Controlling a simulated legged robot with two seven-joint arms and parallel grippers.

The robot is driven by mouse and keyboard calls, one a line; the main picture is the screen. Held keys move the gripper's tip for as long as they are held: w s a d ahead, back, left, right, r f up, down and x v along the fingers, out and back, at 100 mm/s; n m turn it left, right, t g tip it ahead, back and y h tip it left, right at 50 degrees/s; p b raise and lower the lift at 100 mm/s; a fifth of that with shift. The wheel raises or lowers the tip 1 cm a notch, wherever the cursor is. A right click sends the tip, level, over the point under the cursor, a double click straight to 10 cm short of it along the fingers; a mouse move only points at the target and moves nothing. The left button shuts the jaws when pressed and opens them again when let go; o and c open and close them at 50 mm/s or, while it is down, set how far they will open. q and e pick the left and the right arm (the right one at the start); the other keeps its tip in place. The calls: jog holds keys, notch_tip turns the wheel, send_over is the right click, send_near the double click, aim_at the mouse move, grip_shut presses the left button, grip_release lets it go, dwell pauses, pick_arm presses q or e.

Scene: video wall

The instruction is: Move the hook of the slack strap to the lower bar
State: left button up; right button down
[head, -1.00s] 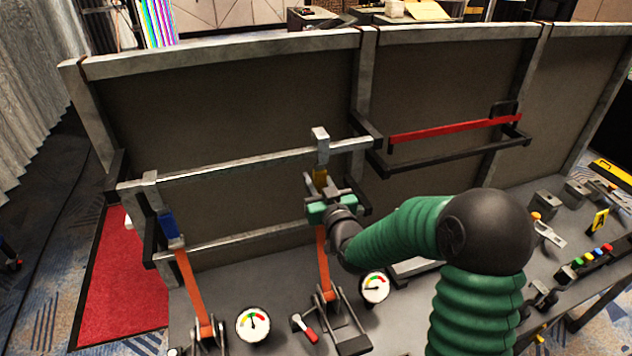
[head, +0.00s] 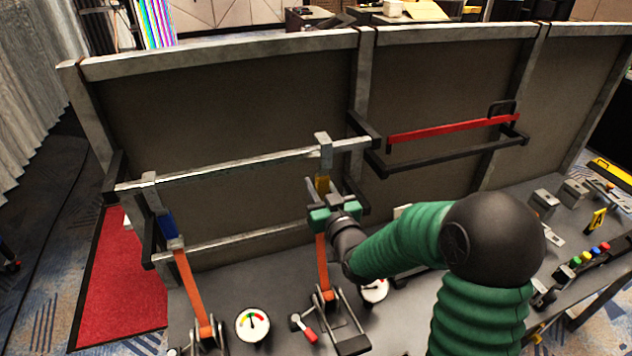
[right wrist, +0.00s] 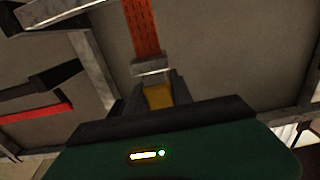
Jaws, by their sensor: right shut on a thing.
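My right gripper (head: 322,190) is shut on the yellow grip (head: 322,184) of a strap hook. The yellow grip also shows between the fingers in the right wrist view (right wrist: 158,95), beside a grey metal piece (right wrist: 152,70) and the orange strap. The hook's grey metal top (head: 323,145) is at the upper bar (head: 240,168); whether it bears on it I cannot tell. Its orange strap (head: 322,265) runs down to a ratchet (head: 328,305). The lower bar (head: 225,245) passes behind my gripper. A second hook with a blue grip (head: 167,226) hangs at left on its own orange strap (head: 189,290).
A round gauge (head: 253,324) stands beside the left strap; another (head: 374,290) is partly hidden by my arm. A red bar (head: 450,128) and dark rail (head: 450,150) are at right. Panels (head: 230,100) close off the back.

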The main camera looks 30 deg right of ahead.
jog(key=shift+v, duration=2.4)
notch_tip(320, 180, down, 22)
jog(key=b, duration=1.5)
jog(key=w+d+f+b, duration=0.1)
jog(key=w+f, duration=0.1)
jog(key=w, duration=0.5)
jog(key=shift+d+f+b, duration=0.2)
jog(key=shift+d+b, duration=0.15)
jog(key=shift+d, duration=0.05)
jog(key=c, duration=1)
grip_release()
jog(key=shift+c, duration=0.2)
